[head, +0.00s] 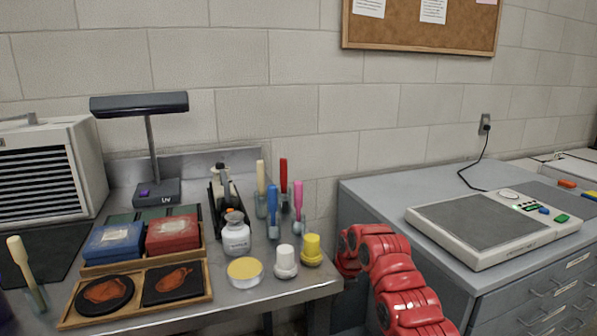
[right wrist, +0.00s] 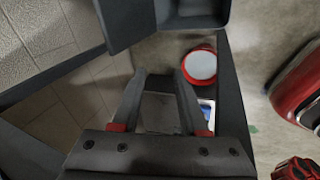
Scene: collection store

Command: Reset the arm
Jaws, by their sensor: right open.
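My right arm (head: 385,265) is red and bent, and comes up from the bottom of the head view in front of the gap between the steel table and the grey cabinet. Its gripper cannot be made out there. In the right wrist view my right gripper (right wrist: 160,82) has its two dark fingers apart, with nothing held between them. A pale panel with a blue edge shows beyond the fingers, not clearly identifiable. My left arm and gripper are not in view.
The steel table (head: 225,296) holds a wooden tray (head: 190,308), a white jar (head: 236,238), a UV lamp (head: 140,105) and several brushes. The grey cabinet (head: 385,196) carries a flat device (head: 475,215). A round white-and-red thing (right wrist: 201,66) lies beyond my fingertips.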

